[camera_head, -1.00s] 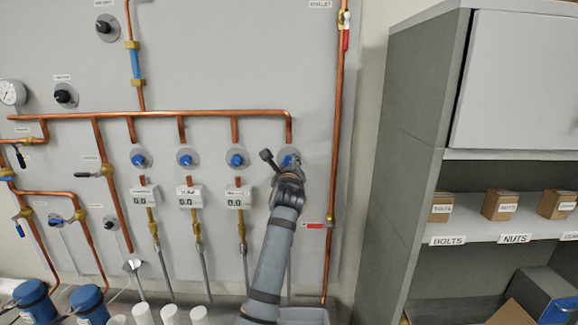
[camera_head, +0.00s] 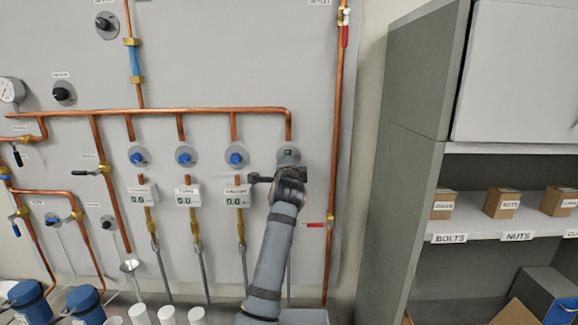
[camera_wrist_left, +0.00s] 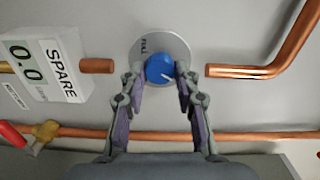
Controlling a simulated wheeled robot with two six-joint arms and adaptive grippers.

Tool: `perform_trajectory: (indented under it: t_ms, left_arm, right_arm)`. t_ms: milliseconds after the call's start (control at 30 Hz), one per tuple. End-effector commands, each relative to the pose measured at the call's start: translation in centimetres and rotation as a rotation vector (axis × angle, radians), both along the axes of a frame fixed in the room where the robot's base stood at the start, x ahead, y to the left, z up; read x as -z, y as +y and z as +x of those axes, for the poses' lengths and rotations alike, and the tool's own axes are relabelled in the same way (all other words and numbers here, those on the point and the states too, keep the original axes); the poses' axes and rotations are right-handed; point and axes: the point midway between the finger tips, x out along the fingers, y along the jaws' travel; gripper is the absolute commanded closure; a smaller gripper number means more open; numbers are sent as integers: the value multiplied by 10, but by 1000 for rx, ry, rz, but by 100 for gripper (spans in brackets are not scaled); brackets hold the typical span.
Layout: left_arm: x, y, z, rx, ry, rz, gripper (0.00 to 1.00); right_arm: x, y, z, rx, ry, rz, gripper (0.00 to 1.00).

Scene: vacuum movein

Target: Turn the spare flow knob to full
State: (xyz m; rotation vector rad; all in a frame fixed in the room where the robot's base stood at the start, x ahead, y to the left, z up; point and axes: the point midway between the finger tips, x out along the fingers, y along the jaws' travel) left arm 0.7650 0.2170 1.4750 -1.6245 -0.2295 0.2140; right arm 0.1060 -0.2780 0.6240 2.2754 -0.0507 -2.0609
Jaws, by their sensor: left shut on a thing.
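The spare flow knob (camera_wrist_left: 159,66) is a blue round knob with a white pointer line, on a grey disc marked FULL, in the left wrist view. Its pointer is not lined up with the FULL mark. My left gripper (camera_wrist_left: 163,78) has its two fingers on either side of the knob and is shut on it. In the head view my left gripper (camera_head: 289,172) is at the rightmost knob position on the panel and hides the knob; the grey disc (camera_head: 288,153) shows above it. The white SPARE meter (camera_wrist_left: 43,68) reads 0.0. My right gripper is not in view.
Three similar blue knobs (camera_head: 236,156) with meters (camera_head: 238,196) stand to the left. Copper pipes (camera_head: 180,111) run above, and a vertical pipe (camera_head: 337,130) stands close on the right. A grey shelf (camera_head: 415,150) with small boxes (camera_head: 501,203) is further right.

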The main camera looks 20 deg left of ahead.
Motion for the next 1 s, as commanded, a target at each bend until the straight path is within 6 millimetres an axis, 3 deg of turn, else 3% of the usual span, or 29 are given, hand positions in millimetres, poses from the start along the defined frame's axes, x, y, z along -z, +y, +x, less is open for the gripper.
perform_trajectory:
  t_ms: [1000]
  left_arm:
    - [5,0,0,-3,-260,-928,100]
  right_arm:
    - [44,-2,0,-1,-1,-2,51]
